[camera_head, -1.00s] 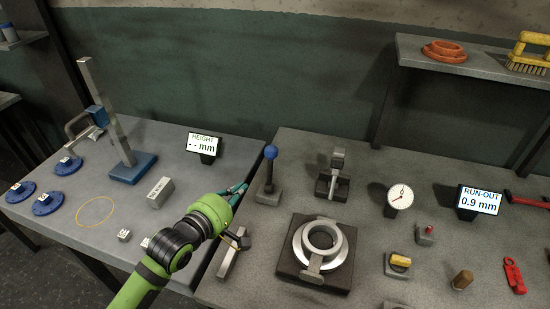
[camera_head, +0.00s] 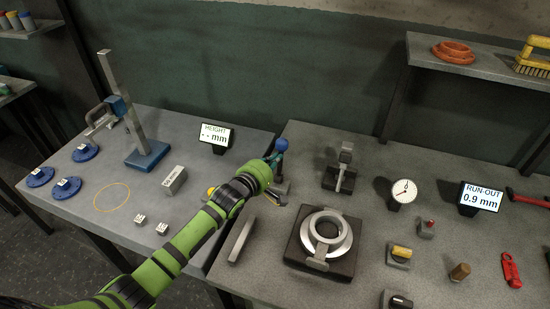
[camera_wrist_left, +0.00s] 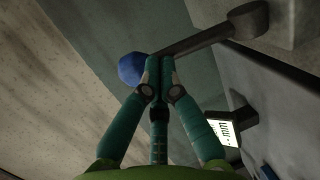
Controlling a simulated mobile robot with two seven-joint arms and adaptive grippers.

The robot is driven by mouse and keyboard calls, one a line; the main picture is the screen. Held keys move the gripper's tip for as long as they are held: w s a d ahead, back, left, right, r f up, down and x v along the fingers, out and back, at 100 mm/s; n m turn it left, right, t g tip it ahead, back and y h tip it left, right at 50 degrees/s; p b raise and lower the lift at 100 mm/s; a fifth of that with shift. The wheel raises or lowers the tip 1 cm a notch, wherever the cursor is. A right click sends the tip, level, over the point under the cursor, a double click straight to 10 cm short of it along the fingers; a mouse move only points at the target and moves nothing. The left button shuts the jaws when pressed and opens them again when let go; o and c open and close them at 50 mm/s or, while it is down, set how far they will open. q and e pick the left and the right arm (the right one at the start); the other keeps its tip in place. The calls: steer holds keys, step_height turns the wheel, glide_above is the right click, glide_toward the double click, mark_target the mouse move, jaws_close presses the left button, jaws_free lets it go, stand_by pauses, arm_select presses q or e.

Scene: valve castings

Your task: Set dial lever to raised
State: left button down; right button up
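The lever has a blue ball knob (camera_head: 281,145) on a grey shaft and stands roughly upright on the right-hand bench, its base partly hidden by my arm. In the left wrist view the blue knob (camera_wrist_left: 131,68) and the lever shaft (camera_wrist_left: 215,33) show just beyond my fingers. My left gripper (camera_head: 275,161) is at the lever, just below the knob. In the left wrist view its teal fingertips (camera_wrist_left: 160,66) are together against or just in front of the shaft beside the knob; I cannot tell whether the shaft is between them. My right gripper is not in view.
A clamp-like fixture (camera_head: 342,172) stands right of the lever. A dial gauge (camera_head: 404,191) and a run-out display (camera_head: 481,198) stand farther right. A ring casting (camera_head: 327,232) sits on a dark block in front. A height display (camera_head: 215,137) stands on the left bench.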

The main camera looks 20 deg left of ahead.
arm_select(q)
steer(key=shift+w+b, duration=0.45)
steer(key=shift+w, duration=0.4)
steer(key=shift+r, duration=0.3)
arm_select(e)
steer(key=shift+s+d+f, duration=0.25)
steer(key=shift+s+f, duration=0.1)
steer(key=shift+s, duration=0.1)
